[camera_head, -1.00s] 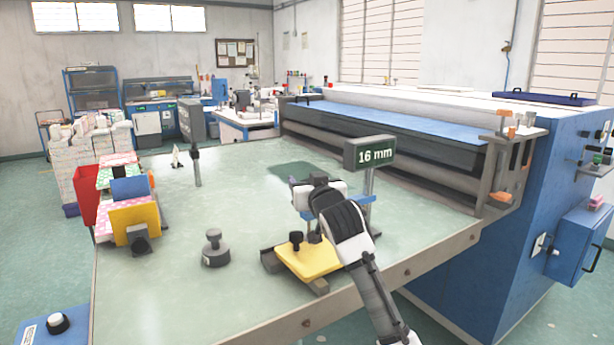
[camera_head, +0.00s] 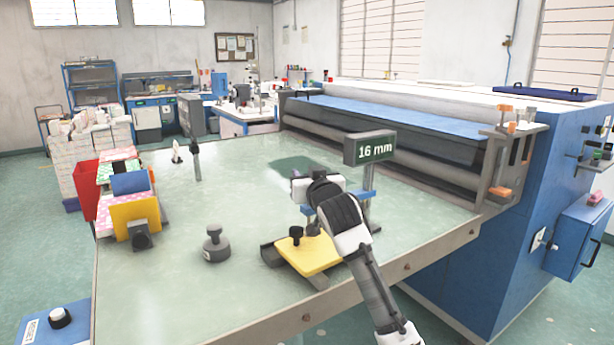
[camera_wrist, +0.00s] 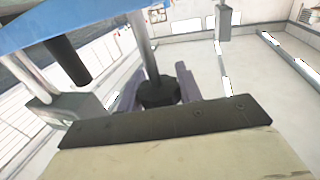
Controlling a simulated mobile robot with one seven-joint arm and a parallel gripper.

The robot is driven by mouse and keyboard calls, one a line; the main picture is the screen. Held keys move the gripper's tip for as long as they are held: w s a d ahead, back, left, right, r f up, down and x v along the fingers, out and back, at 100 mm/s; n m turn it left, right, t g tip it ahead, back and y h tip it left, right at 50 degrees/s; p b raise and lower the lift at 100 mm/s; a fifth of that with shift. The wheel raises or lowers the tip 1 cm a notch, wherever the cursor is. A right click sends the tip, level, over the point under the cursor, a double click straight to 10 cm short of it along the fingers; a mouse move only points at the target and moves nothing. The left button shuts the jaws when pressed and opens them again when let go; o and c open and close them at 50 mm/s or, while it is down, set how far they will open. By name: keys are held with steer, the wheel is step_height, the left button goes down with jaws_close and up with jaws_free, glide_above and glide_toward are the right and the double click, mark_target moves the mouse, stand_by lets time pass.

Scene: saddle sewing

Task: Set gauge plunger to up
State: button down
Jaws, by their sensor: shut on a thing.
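The gauge stands on the table's right front part, with a display (camera_head: 370,149) reading "16 mm". Its blue crossbar (camera_head: 367,194) is partly behind my arm and also crosses the top left of the wrist view (camera_wrist: 80,22). In the wrist view a grey plunger rod (camera_wrist: 148,55) ends in a round black knob. My gripper (camera_wrist: 157,92) has its fingers on both sides of that knob and is shut on it. A yellow pad (camera_head: 312,256) lies below on a dark base. In the head view my arm hides the fingers and the knob.
A dark grey weight (camera_head: 215,246) stands left of the pad. A yellow card (camera_head: 135,219) and a red bin (camera_head: 86,193) are at the table's left edge. A large blue machine (camera_head: 500,220) borders the table on the right. The table's middle is clear.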

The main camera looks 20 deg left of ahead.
step_height(320, 180, up, 4)
steer(key=p, duration=0.2)
steer(key=shift+r+p, duration=0.25)
steer(key=shift+p, duration=0.05)
steer(key=c, duration=0.9)
jaws_free()
steer(key=shift+c, duration=0.2)
steer(key=shift+f, duration=0.1)
steer(key=shift+s+d+b, duration=0.2)
steer(key=shift+s+b, duration=0.05)
steer(key=shift+b, duration=0.05)
steer(key=b+v, duration=0.3)
steer(key=v, duration=1)
steer(key=shift+b, duration=0.35)
